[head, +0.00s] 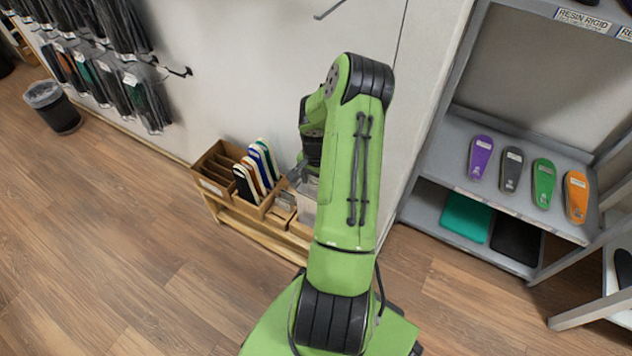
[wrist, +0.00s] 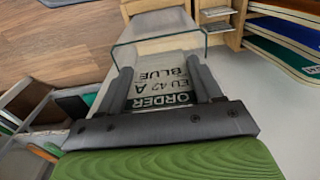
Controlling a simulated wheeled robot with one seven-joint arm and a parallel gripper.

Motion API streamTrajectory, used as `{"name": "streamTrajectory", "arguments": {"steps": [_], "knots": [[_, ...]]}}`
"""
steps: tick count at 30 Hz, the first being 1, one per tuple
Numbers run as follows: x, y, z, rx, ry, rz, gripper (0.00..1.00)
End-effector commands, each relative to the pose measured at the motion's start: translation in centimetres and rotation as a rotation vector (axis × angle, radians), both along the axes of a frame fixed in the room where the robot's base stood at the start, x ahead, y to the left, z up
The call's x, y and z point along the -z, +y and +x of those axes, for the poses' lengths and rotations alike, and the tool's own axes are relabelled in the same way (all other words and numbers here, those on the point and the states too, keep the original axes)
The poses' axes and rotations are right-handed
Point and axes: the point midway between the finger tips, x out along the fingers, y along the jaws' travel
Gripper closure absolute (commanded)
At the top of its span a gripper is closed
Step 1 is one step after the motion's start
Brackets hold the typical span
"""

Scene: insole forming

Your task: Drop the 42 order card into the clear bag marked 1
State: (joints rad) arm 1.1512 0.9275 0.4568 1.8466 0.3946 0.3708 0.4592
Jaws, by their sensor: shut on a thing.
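My gripper (wrist: 163,85) is shut on a pale order card in the wrist view. The order card (wrist: 158,72) reads "ORDER", "EU 42 A" and "BLUE", upside down in the picture. A clear open-topped bag or container (wrist: 160,24) is just beyond the fingertips, and its rim runs close to the card's far end. I cannot tell whether the card's end is inside that rim. No mark 1 is legible. In the head view the clear container (head: 304,208) stands at the right of a wooden rack, partly behind my arm. The gripper is mostly hidden there.
The wooden rack (head: 231,208) holds several upright coloured insoles (head: 257,163) beside the clear container. A grey shelf (head: 463,185) with several insoles stands at right. Packs hang on the wall at left above a bin (head: 52,107). The wood floor (head: 120,240) is clear.

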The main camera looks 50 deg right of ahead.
Motion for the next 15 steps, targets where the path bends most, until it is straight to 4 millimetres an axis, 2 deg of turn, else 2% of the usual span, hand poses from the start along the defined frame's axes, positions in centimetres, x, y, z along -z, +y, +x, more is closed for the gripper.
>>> {"name": "streamTrajectory", "arguments": {"steps": [1,8,9,15], "knots": [[1.18,0.7,-0.36,-0.004,0.012,0.023,0.63],[1.38,0.9,-0.51,-0.005,0.015,0.03,0.63],[1.38,0.91,-0.51,-0.005,0.015,0.03,0.34],[1.42,0.91,-0.53,-0.005,0.016,0.031,0.06]]}}
